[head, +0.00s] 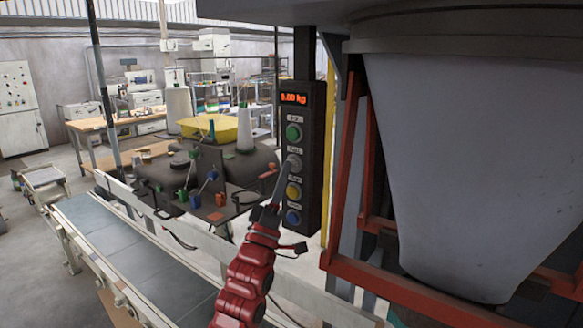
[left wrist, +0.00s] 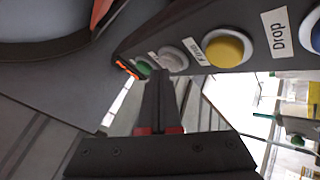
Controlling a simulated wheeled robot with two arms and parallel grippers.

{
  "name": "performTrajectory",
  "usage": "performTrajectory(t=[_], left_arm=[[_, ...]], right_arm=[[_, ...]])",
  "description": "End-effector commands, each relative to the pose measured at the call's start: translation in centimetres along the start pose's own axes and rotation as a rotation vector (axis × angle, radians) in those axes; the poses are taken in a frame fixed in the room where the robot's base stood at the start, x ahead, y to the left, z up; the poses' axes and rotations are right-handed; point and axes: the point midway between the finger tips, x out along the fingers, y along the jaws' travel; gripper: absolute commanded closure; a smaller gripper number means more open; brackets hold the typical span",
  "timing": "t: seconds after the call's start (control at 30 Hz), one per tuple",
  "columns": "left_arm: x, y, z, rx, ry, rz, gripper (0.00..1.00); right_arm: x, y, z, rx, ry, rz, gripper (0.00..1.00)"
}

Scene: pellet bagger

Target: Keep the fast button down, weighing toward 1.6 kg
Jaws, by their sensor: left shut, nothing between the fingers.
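The dark control panel (head: 312,165) stands upright right of centre in the head view. Its red display (head: 294,99) appears to read 0.00 kg. Below it come a green button (head: 293,132), the pale grey fast button (head: 293,163), a yellow button (head: 293,191) and a blue button (head: 293,217). My left gripper (head: 282,176) is shut and empty, its tips at the fast button's lower left edge. In the left wrist view, the closed fingers (left wrist: 161,80) point toward the fast button (left wrist: 172,58). I cannot tell whether they touch it or whether it is pressed. My right gripper is out of view.
A large grey hopper (head: 460,150) in a red frame (head: 345,190) fills the right side. A conveyor (head: 120,250) runs along the lower left. A cluttered dark bench (head: 215,205) stands behind my left arm. A yellow bin (head: 215,128) is farther back.

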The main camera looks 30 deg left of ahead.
Motion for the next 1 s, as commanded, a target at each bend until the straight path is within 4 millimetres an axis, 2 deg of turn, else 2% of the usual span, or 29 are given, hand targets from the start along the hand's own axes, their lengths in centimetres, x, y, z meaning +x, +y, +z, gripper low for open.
performTrajectory(t=[1.0], left_arm=[[0.6,-0.5,0.4,0.0,0.0,0.001,1.0]], right_arm=[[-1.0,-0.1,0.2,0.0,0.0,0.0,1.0]])
